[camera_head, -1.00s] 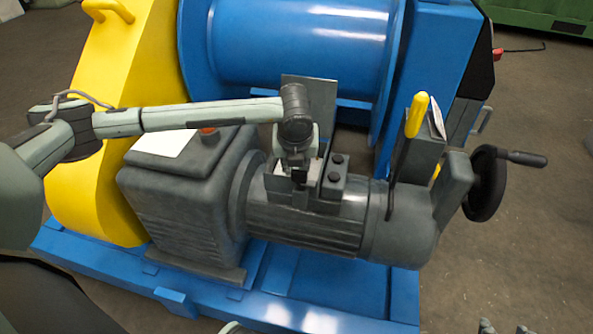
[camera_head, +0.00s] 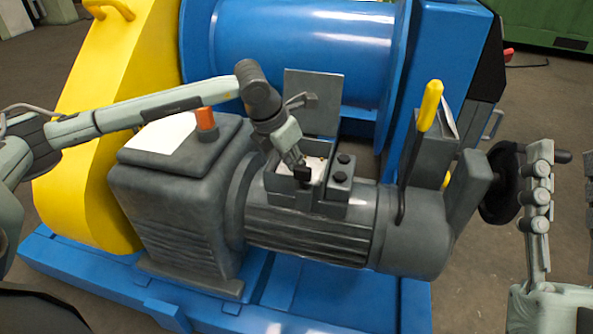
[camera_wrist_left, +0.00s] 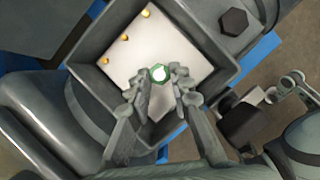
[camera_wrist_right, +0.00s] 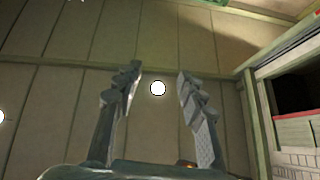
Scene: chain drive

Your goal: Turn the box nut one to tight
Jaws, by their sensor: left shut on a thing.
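The box nut one (camera_wrist_left: 159,73) shows in the left wrist view as a green-rimmed nut with a bright centre on the white plate (camera_wrist_left: 160,45) inside the open terminal box. My left gripper (camera_wrist_left: 168,76) is shut on it, fingertips at its sides. In the head view the left gripper (camera_head: 302,174) reaches down into the terminal box (camera_head: 318,208) on the motor, and hides the nut there. My right gripper (camera_wrist_right: 157,88) is open and empty in the right wrist view. It also shows at the head view's right edge (camera_head: 565,160).
Several brass studs (camera_wrist_left: 125,38) sit on the plate. The box's lid (camera_head: 314,95) stands up behind it. An orange cap (camera_head: 206,118) is on the gearbox.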

